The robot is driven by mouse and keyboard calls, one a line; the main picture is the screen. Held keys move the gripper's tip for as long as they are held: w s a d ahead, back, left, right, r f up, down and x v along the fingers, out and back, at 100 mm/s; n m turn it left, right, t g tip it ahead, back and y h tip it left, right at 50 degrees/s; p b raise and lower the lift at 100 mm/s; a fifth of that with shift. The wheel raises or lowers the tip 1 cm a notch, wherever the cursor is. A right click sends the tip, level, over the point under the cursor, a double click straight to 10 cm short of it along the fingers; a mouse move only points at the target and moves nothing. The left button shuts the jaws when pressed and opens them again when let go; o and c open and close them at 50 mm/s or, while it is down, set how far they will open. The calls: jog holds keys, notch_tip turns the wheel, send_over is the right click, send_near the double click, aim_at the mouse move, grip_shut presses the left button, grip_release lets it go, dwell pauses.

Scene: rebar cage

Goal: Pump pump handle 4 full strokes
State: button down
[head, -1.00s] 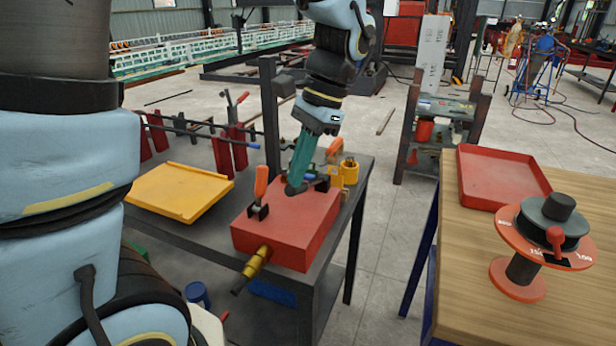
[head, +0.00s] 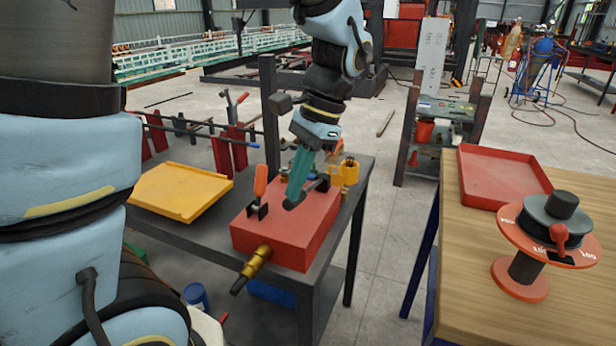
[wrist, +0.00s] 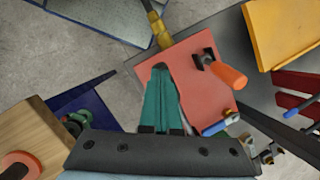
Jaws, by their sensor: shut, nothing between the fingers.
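A red box-shaped unit (head: 285,235) sits on the dark metal table. An upright orange-handled lever (head: 260,182) stands in a black bracket on its top left. It also shows in the wrist view (wrist: 228,73). I cannot tell for sure whether this is the pump handle. My gripper (head: 291,203), with teal fingers, points down over the top of the red unit, to the right of the orange lever and apart from it. Its fingers (wrist: 160,68) are shut together and empty. The part of the unit behind my gripper is hidden. A brass fitting (head: 258,261) sticks out of its front.
A yellow tray (head: 178,192) lies left of the red unit. Yellow-orange hardware (head: 346,172) stands behind it at right. A dark post (head: 270,110) rises at the table's back. A wooden bench (head: 470,290) at right holds a red tray (head: 500,175) and a dial reel (head: 545,235).

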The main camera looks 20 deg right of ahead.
jog(key=shift+f, duration=0.1)
jog(key=shift+s+a+f, duration=0.1)
jog(key=shift+s+f, duration=0.05)
jog(key=shift+f, duration=0.45)
jog(key=shift+a+f+b, duration=0.1)
jog(key=shift+f+b, duration=0.4)
jog(key=shift+f, duration=0.2)
jog(key=shift+s, duration=0.1)
jog(key=shift+f, duration=0.2)
jog(key=r+p, duration=0.2)
jog(key=w+d+r+p, duration=0.1)
jog(key=r+p, duration=0.2)
jog(key=w+d+r+p, duration=0.1)
jog(key=r+p, duration=0.2)
jog(key=shift+w+r, duration=0.15)
jog(key=shift+r, duration=0.1)
jog(key=shift+f, duration=0.1)
dwell(0.4)
